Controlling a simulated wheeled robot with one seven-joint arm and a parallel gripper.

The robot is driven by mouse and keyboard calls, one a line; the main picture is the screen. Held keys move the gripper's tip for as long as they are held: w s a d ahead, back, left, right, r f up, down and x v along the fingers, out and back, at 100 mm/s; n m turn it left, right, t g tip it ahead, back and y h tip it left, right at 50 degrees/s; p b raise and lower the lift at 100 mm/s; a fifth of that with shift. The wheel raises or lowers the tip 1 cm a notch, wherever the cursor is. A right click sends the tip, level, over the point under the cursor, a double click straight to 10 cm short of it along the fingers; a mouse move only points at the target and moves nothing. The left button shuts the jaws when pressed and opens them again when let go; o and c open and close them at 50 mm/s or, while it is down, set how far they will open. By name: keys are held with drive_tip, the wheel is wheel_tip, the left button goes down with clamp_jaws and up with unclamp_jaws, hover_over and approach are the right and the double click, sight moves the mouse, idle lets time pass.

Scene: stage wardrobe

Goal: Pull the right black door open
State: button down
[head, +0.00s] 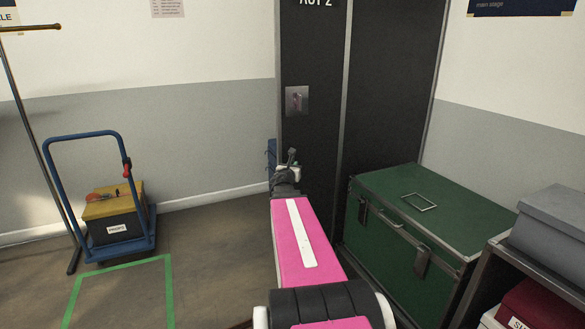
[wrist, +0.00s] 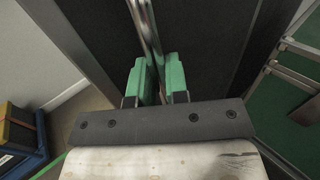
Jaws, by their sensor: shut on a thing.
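The right black door (head: 312,140) is tall, with pale metal trim and an "ACT 2" sign at its top. A metal plate with a small latch (head: 297,99) sits near its left edge. My gripper (head: 287,168) is at that left edge, below the latch plate. In the wrist view its green fingers (wrist: 157,78) stand on either side of a shiny upright metal strip of the door (wrist: 149,30) and are shut on it. The fingertips are too small to make out in the head view. How far the door stands open is not clear.
A green trunk (head: 430,205) stands close at the right of the door. A shelf with boxes (head: 552,222) is at the lower right. A blue trolley (head: 150,236) carrying a toolbox (head: 112,222) is at the left. Floor between trolley and door is clear.

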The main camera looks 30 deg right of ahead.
drive_tip(key=shift+d, duration=0.2)
drive_tip(key=c, duration=1.1)
unclamp_jaws()
drive_tip(key=shift+c, duration=0.2)
drive_tip(key=v, duration=1)
drive_tip(key=shift+s+a, duration=0.25)
drive_tip(key=shift+s, duration=0.05)
